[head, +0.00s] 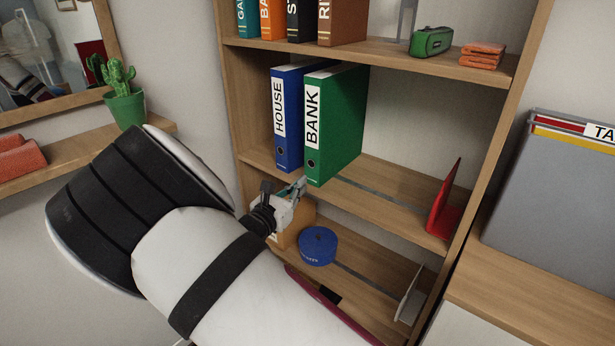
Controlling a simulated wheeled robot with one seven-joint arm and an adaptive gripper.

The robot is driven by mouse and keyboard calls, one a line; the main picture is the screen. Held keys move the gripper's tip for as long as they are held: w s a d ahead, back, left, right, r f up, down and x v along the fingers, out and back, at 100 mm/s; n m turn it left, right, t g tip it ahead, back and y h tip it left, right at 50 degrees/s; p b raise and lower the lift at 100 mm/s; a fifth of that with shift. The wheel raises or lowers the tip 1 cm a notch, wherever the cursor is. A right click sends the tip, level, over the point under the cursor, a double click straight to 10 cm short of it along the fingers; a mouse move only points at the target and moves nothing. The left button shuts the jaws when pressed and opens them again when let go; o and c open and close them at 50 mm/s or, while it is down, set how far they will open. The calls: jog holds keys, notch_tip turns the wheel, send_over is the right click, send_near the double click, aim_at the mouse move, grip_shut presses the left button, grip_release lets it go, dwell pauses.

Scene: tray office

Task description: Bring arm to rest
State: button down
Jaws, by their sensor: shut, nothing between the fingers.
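My arm reaches up from the bottom of the head view, and its white and black links cover much of the lower left. My gripper (299,188) is small and partly hidden behind my arm. It is shut and holds nothing. It shows in front of the bookcase (400,178), just below the green BANK binder (336,122). Whether it touches the shelf edge cannot be told.
A blue HOUSE binder (287,119) stands left of the BANK binder. Below are a blue roll (318,245) and a wooden box (297,226). A red bookend (444,203) stands at right. A cactus (122,92) sits on the left shelf. A grey file box (557,192) stands at right.

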jog(key=v, duration=0.5)
jog(key=s+d+r+m+g+p, duration=0.1)
jog(key=s+d+r+m+g, duration=0.4)
jog(key=d, duration=0.3)
jog(key=s+d+r+m+g+p, duration=0.1)
jog(key=s+d+r+m+g, duration=0.25)
jog(key=s+d+m, duration=0.35)
jog(key=s+d+r+m+g+p, duration=0.25)
jog(key=d+r+m+g, duration=0.2)
jog(key=d, duration=0.55)
jog(key=s+r+m+y+p, duration=0.1)
jog(key=s+r+m+y, duration=0.2)
jog(key=s, duration=0.5)
jog(key=s+r+m+t+y+p, duration=0.1)
jog(key=s+r+m+y, duration=0.2)
jog(key=s+m, duration=0.3)
jog(key=s+r+m+y+p, duration=0.1)
jog(key=s+r+m+y, duration=0.1)
jog(key=s, duration=0.8)
jog(key=r+m, duration=0.1)
jog(key=m, duration=0.1)
jog(key=shift+s+a+r+m+y, duration=0.35)
jog(key=shift+s+y, duration=0.05)
